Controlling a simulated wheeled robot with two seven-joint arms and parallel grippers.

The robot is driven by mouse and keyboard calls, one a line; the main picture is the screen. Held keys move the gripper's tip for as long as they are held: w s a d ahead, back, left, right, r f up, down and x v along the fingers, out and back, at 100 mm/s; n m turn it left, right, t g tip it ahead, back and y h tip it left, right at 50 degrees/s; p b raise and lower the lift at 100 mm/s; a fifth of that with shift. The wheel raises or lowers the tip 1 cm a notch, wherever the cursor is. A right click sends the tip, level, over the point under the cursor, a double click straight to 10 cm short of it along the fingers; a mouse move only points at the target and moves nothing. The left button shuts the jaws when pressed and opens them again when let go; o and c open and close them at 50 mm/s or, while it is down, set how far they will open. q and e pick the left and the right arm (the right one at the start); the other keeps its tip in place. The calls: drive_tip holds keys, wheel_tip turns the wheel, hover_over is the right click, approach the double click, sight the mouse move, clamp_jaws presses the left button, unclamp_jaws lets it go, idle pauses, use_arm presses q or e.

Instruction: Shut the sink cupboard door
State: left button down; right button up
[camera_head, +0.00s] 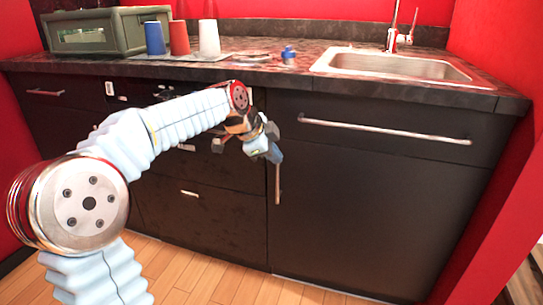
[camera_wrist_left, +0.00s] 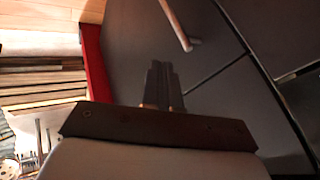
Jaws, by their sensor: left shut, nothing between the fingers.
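The sink cupboard door (camera_head: 370,220) is the dark panel below the sink, with an upright metal handle (camera_head: 278,183) near its left edge. It looks about flush with the cabinet front; I cannot tell if a small gap is left. My left gripper (camera_head: 274,152) is shut and empty, in front of the door's upper left corner, just above the handle. In the left wrist view the shut fingers (camera_wrist_left: 164,85) point at the dark front, with the handle (camera_wrist_left: 178,25) beyond them. I cannot tell whether they touch it. My right gripper is out of view.
A dark panel with a long bar handle (camera_head: 385,130) lies above the door. The counter holds the sink (camera_head: 395,66), a faucet (camera_head: 393,38), cups (camera_head: 208,38) and a green box (camera_head: 92,30). The wooden floor (camera_head: 200,275) before the cabinets is clear.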

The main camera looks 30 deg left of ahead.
use_arm(q)
drive_tip(key=shift+m+h, duration=0.3)
drive_tip(key=shift+m, duration=0.2)
drive_tip(key=w, duration=0.1)
drive_tip(key=w+a+p, duration=0.1)
drive_tip(key=w+p, duration=0.1)
drive_tip(key=w, duration=0.1)
drive_tip(key=shift+w+a, duration=0.1)
drive_tip(key=shift+a, duration=0.25)
